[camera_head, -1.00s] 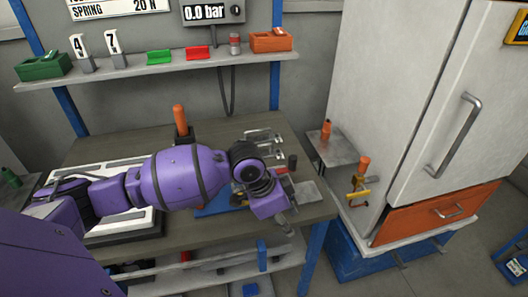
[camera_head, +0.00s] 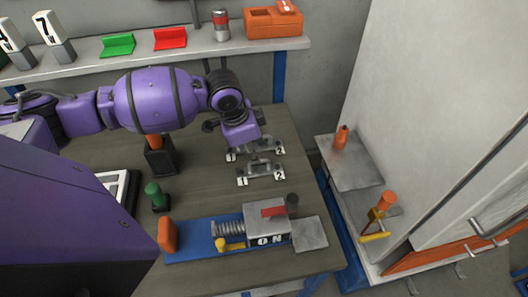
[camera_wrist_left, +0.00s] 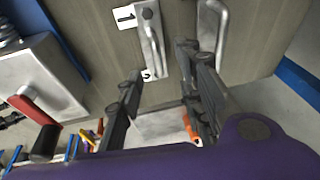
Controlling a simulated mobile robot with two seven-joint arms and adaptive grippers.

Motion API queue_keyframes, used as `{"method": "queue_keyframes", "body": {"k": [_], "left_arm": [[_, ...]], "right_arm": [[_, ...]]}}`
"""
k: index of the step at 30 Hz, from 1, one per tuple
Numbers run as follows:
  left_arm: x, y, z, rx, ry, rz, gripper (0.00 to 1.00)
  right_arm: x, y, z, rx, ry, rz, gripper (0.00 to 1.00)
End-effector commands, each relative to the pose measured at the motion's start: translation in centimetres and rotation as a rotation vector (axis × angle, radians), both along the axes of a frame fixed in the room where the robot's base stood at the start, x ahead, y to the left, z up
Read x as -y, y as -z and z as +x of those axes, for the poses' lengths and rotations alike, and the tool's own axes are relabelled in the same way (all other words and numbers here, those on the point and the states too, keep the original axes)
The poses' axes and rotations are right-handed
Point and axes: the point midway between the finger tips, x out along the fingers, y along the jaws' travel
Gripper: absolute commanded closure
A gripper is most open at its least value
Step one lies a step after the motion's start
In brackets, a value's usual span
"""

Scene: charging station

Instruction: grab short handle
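Two metal handles on flat plates lie on the workbench, the nearer one (camera_head: 262,167) and the farther one (camera_head: 268,146). Each plate carries white number tags. I cannot tell surely which is the short one. My left gripper (camera_head: 248,142) is above the far handle area, pointing down. My right gripper is not in view.
A blue fixture (camera_head: 190,246) with a spring, metal block and red lever stands at the bench front. A green knob (camera_head: 154,193) and an orange handle in a black holder (camera_head: 160,158) stand to the left. A white cabinet (camera_head: 430,110) and a metal side shelf (camera_head: 350,165) are at right.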

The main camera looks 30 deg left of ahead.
Motion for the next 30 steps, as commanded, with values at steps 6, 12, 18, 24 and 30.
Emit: {"method": "queue_keyframes", "body": {"k": [6, 12, 18, 24, 30], "left_arm": [[0.2, 2.1, 0.4, -0.005, 0.001, 0.000, 0.66], [0.7, 4.3, 1.1, -0.004, 0.001, -0.002, 0.66], [1.1, 7.0, 1.8, -0.003, 0.000, -0.001, 0.66], [1.1, 7.5, 2.0, 0.001, 0.001, 0.000, 0.66], [1.1, 7.5, 2.0, 0.000, 0.001, 0.000, 0.78]], "right_arm": [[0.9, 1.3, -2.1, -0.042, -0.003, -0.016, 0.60], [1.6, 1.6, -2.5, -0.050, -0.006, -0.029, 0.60], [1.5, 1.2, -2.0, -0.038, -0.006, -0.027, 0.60], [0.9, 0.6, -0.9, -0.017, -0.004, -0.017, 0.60], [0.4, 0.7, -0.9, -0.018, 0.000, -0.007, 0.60]]}}
